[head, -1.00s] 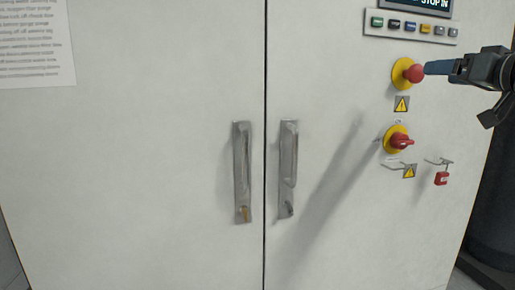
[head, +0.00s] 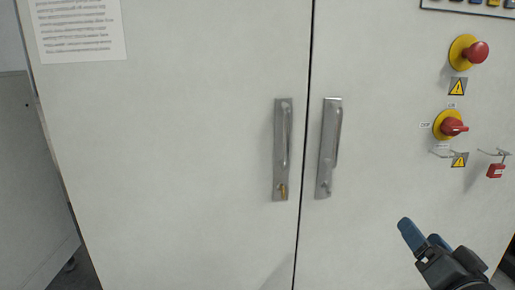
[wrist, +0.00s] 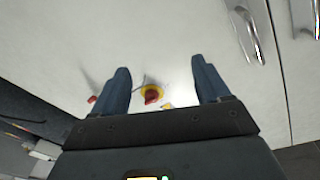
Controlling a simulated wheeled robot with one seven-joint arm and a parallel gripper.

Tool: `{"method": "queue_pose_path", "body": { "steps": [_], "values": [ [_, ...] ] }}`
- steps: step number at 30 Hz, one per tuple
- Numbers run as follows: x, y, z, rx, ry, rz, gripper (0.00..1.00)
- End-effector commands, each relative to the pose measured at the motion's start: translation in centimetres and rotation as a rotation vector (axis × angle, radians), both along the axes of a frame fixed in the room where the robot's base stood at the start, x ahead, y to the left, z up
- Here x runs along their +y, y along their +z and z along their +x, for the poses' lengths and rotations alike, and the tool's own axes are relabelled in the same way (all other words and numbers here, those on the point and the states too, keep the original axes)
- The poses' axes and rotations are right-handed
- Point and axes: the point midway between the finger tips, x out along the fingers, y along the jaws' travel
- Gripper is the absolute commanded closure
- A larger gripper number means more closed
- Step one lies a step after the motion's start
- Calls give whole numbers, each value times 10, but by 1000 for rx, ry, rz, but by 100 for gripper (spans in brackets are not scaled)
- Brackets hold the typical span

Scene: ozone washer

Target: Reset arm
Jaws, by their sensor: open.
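My gripper (head: 418,238) is at the lower right of the head view, in front of the right cabinet door, below the red rotary switch (head: 453,126). Its blue fingers are apart and nothing is between them. In the wrist view my gripper (wrist: 160,88) shows both blue fingers spread wide. The rotary switch on its yellow plate shows beyond them in the wrist view (wrist: 152,92). My gripper touches nothing that I can see.
The white cabinet has two door handles (head: 283,150) (head: 330,148). A red emergency button (head: 476,52) and a red padlock (head: 496,170) are on the right. A paper notice (head: 80,30) is at upper left. A grey cabinet (head: 35,190) stands at the left.

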Motion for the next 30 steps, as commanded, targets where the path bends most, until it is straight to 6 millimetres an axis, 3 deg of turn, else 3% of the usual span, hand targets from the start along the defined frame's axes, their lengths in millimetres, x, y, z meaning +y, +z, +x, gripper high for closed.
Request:
{"method": "queue_pose_path", "body": {
  "steps": [1, 6, 15, 23, 30],
  "values": [
    [13, -18, -16, 20, -3, 5, 24],
    [44, -61, -71, 69, -28, -13, 24],
    [85, -108, -182, 167, -39, -106, 24],
    [103, -118, -281, 246, -4, -240, 24],
    [107, -103, -360, 300, 71, -392, 24]
  ]
}}
